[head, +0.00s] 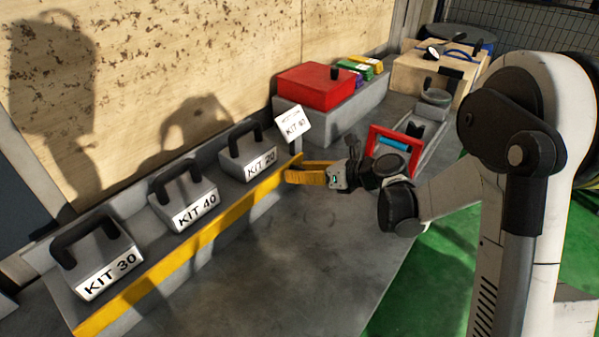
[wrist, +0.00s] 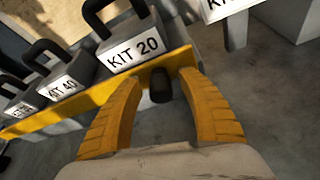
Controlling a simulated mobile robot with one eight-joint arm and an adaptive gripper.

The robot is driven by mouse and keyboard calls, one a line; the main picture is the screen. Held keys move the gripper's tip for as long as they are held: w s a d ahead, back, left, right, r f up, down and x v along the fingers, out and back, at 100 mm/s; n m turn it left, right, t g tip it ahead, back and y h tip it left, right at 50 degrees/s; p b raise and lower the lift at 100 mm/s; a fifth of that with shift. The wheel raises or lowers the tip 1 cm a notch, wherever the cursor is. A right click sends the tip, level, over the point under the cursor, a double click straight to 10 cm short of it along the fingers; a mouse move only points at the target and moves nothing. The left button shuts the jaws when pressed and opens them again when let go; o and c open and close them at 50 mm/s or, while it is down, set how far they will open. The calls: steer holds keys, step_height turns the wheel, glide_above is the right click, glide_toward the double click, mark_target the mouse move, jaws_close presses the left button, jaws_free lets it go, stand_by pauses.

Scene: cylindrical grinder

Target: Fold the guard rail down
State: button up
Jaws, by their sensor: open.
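The yellow guard rail (head: 190,242) runs upright along the front edge of the grey kit rack, across the lower front of the kit blocks. In the wrist view the rail (wrist: 85,95) crosses behind my fingers. My gripper (head: 294,170) is open at the right end of the rail, with its yellow fingers pointing left. In the wrist view, a dark rounded knob (wrist: 160,86) shows between the open fingers (wrist: 160,76), near the rail's right end. The fingers do not appear closed on it, and I cannot tell whether they touch it.
Grey blocks KIT 30 (head: 109,267), KIT 40 (head: 188,205) and KIT 20 (head: 254,158) stand behind the rail. A sign (head: 292,124) stands near its right end. A red box (head: 315,87) and a red frame (head: 394,150) are farther right. The bench before the rail is clear.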

jaws_close()
steer(key=shift+d+f+t+y, duration=0.15)
steer(key=shift+f+t+y, duration=0.2)
steer(key=shift+t+y, duration=0.2)
steer(key=shift+s+d+f+t+y, duration=0.15)
steer(key=shift+f+t+y, duration=0.2)
steer(key=shift+y, duration=0.35)
steer(key=shift+s+d+f+t+y, duration=0.1)
steer(key=shift+t+y, duration=0.3)
steer(key=shift+y, duration=0.25)
steer(key=shift+a+n, duration=0.1)
steer(key=shift+n, duration=0.2)
jaws_free()
steer(key=shift+r, duration=0.1)
step_height(320, 180, up, 10)
steer(key=shift+f, duration=0.1)
